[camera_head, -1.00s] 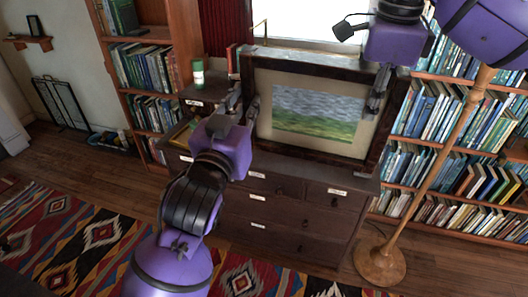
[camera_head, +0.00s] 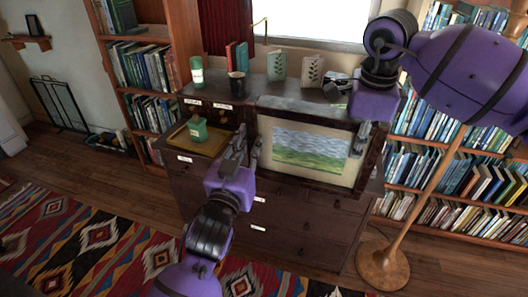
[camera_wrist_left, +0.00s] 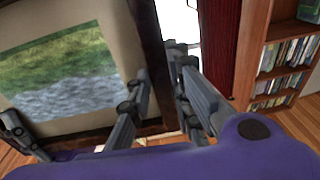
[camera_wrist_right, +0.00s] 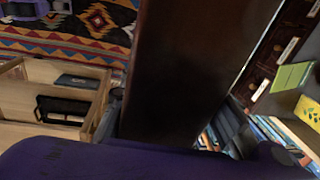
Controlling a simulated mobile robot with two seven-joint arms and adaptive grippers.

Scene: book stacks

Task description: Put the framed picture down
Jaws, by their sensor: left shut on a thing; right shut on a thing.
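The framed picture (camera_head: 309,147), a green and blue landscape in a wide pale mat and dark wooden frame, is held between my two grippers at the front of the dresser. My left gripper (camera_head: 249,150) is shut on its left side. My right gripper (camera_head: 358,140) is shut on its right side, the fingertips partly hidden. The picture fills the left of the left wrist view (camera_wrist_left: 60,75). The dark frame (camera_wrist_right: 185,60) crosses the right wrist view. I cannot tell whether its lower edge touches anything.
The dark dresser (camera_head: 283,235) has a green book (camera_head: 277,66), a decorated book (camera_head: 312,71), a dark mug (camera_head: 237,85) and a green can (camera_head: 197,72) on top. A tray (camera_head: 200,139) with a green bottle (camera_head: 198,128) is at left. A floor lamp (camera_head: 425,200) stands at right.

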